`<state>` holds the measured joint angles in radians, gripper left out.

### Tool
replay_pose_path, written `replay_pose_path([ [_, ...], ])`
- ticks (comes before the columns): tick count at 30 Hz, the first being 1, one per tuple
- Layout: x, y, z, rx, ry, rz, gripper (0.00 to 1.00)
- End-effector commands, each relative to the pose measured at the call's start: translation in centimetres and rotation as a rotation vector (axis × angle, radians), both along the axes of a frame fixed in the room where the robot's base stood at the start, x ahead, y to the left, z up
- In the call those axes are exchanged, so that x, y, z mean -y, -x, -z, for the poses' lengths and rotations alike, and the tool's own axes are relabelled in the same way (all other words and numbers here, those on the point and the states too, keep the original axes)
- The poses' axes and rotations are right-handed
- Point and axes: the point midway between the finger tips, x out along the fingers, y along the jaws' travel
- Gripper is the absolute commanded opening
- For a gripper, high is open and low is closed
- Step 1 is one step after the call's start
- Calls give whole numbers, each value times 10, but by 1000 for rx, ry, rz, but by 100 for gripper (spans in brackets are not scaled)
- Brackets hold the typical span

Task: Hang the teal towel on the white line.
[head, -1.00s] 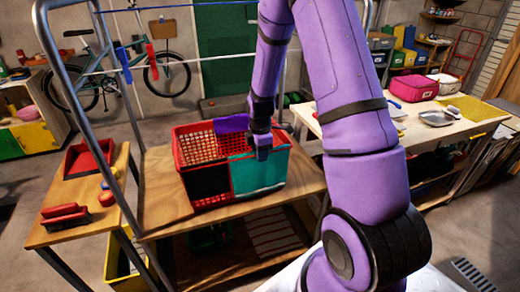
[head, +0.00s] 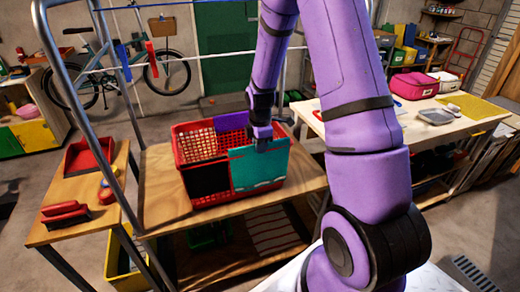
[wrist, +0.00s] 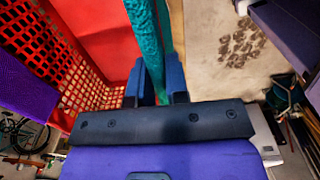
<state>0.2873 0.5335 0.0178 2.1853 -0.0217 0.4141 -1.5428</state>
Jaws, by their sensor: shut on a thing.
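The teal towel (head: 258,168) hangs over the front right of the red basket (head: 195,135), its upper edge at my gripper (head: 262,140). In the wrist view the towel (wrist: 145,38) runs as a narrow strip between the two fingers of my gripper (wrist: 160,85), which is shut on it beside the basket's red wall. The towel's lower part still hangs against the basket front in the head view. The white line (head: 222,56) runs across the metal frame, above and behind the basket.
A purple cloth (head: 231,121) and a black cloth (head: 207,180) hang on the basket. A blue line crosses higher up. Blue (head: 123,57) and red (head: 150,50) pieces hang near the left post (head: 118,125). A side table (head: 75,225) stands left, a workbench (head: 455,125) right.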

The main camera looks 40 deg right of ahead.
Motion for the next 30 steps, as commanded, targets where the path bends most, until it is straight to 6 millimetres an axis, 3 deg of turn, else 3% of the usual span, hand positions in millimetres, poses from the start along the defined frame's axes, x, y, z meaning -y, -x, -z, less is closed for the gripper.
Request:
replay_pose_path([
  [30,0,0,-62,2,1,0,0],
])
